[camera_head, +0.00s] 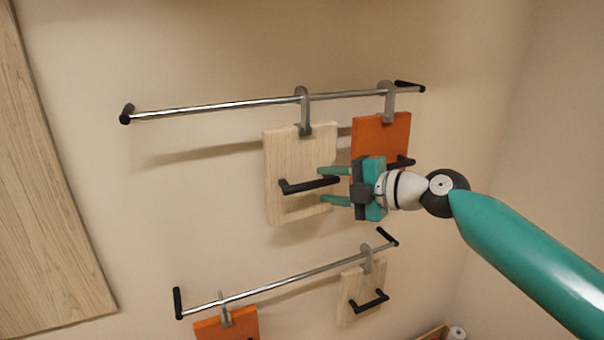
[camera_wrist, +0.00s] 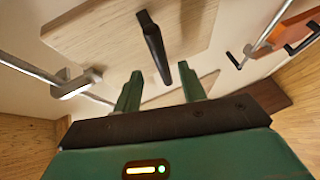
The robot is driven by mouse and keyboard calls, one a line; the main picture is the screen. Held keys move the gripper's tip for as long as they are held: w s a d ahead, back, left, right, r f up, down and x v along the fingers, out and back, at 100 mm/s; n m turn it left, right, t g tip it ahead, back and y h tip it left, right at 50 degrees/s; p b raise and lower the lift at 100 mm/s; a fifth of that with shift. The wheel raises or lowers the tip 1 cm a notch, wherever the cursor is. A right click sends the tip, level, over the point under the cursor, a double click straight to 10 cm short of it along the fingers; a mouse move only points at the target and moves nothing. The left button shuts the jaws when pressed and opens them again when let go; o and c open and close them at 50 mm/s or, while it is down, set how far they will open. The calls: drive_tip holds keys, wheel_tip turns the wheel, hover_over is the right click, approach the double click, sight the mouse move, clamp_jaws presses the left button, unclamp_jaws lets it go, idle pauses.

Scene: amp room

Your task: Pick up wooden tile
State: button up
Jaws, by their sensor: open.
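A large pale wooden tile (camera_head: 283,160) hangs by a grey hook from the upper rail and has a black bar handle (camera_head: 308,185) on its front. The tile (camera_wrist: 95,35) and its black handle (camera_wrist: 155,48) also show in the wrist view, above the fingers. My gripper (camera_head: 328,186) is open and empty in front of the tile's right side. Its two green fingers lie one above and one below the handle's right end in the head view. In the wrist view the fingers (camera_wrist: 162,92) are apart with the handle beyond them. A smaller wooden tile (camera_head: 350,289) hangs on the lower rail.
An orange tile (camera_head: 378,130) hangs just right on the upper rail (camera_head: 220,106), partly behind my gripper. Another orange tile (camera_head: 222,328) hangs on the lower rail (camera_head: 270,283). A wooden panel (camera_head: 45,200) stands at left. The wall between the rails is mostly clear.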

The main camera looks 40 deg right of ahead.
sight(317, 184)
drive_tip(key=x, duration=0.4)
drive_tip(key=shift+w+f, duration=0.2)
drive_tip(key=shift+w, duration=0.1)
clamp_jaws()
drive_tip(key=shift+s, duration=0.1)
drive_tip(key=shift+r, duration=0.1)
